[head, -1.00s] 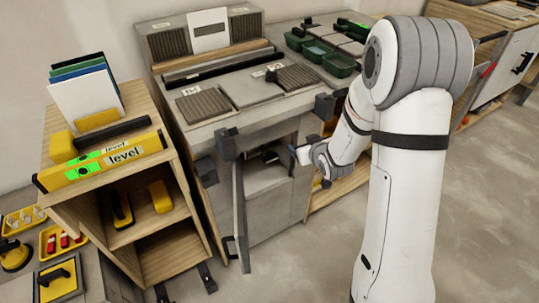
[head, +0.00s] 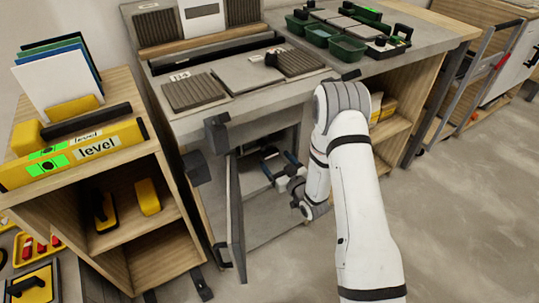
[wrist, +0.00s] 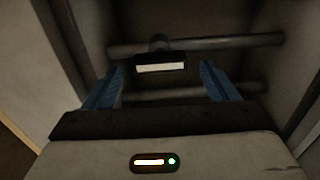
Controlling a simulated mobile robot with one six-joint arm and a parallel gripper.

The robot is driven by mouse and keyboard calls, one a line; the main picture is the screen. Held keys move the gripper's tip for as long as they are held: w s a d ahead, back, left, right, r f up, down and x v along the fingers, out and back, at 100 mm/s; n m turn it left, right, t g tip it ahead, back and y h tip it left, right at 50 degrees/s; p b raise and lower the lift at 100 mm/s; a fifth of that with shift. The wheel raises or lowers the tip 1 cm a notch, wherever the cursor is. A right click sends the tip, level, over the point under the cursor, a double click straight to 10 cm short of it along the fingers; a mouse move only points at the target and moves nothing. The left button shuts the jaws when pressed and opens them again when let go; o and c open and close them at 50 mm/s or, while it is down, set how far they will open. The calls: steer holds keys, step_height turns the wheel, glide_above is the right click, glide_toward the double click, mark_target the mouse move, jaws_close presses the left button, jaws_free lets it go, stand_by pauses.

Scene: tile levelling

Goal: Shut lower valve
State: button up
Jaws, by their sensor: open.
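My gripper (head: 280,165) is open inside the cabinet under the workbench. In the wrist view, its two blue fingers (wrist: 161,80) stand apart with nothing held. A dark valve handle (wrist: 160,69) with a pale label sits ahead, between the fingertips in the picture; I cannot tell whether they touch it. It is on a dark horizontal pipe (wrist: 235,41). A second pipe (wrist: 240,88) runs below, partly hidden by my gripper. In the head view, the pipework is dark and too small to tell which valve this is.
The cabinet door (head: 236,215) stands open, left of my arm. A wooden shelf unit (head: 165,245) with a yellow level (head: 75,155) is at the left. The bench top (head: 225,118) carries tiles and green trays (head: 347,48). Grey floor (head: 475,220) is free at the right.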

mark_target(271, 156)
steer(key=shift+x, duration=2.35)
steer(key=shift+c, duration=0.2)
steer(key=shift+s+a, duration=0.1)
steer(key=c, duration=1)
steer(key=shift+o, duration=0.2)
